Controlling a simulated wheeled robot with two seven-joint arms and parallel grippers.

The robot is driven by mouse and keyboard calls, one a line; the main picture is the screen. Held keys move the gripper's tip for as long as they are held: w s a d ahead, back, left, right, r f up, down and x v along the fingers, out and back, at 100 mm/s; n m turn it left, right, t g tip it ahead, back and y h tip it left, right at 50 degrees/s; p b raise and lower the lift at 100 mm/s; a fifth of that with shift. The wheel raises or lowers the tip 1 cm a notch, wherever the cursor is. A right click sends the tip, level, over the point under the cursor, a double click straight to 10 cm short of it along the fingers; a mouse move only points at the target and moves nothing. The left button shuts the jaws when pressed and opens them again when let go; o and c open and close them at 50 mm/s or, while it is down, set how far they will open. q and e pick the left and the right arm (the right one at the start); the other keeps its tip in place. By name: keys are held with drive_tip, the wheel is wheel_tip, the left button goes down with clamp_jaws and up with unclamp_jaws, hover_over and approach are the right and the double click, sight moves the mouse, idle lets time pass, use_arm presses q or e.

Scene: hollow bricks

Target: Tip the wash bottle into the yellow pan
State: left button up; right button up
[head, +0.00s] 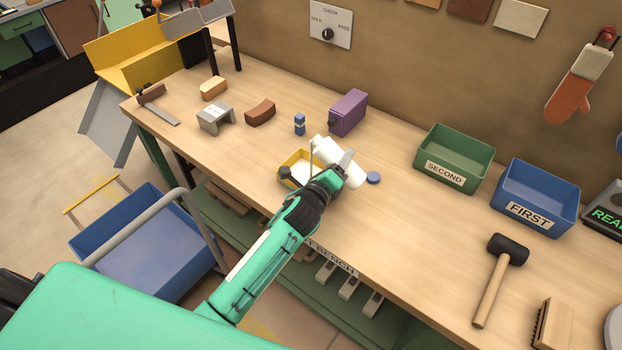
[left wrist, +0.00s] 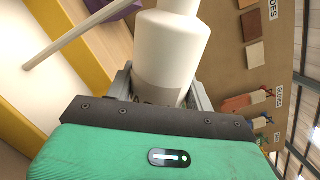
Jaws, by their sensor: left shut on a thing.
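The white wash bottle (head: 349,172) is held tilted by my left gripper (head: 340,170), its thin spout reaching over the yellow pan (head: 283,173). In the left wrist view the bottle (left wrist: 168,55) stands between the grey fingers of the left gripper (left wrist: 163,92), and its spout runs off to the left. The pan is a small yellow tray on the bench with a pale inside, partly hidden by my gripper. Whether liquid is flowing cannot be told. My right gripper is not in view.
A small blue cap (head: 373,178) lies right of the bottle. A purple box (head: 348,112) and a small blue bottle-like object (head: 299,125) stand behind the pan. Green (head: 454,158) and blue (head: 537,197) bins and a mallet (head: 497,280) are to the right.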

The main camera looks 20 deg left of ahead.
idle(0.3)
use_arm(q)
drive_tip(key=shift+d+f+n, duration=0.1)
drive_tip(key=shift+n, duration=0.2)
idle(0.4)
drive_tip(key=shift+d+f+n, duration=0.1)
drive_tip(key=shift+n, duration=0.2)
idle(0.4)
drive_tip(key=shift+f+n, duration=0.15)
drive_tip(key=shift+n, duration=0.15)
drive_tip(key=shift+f, duration=0.1)
idle(0.3)
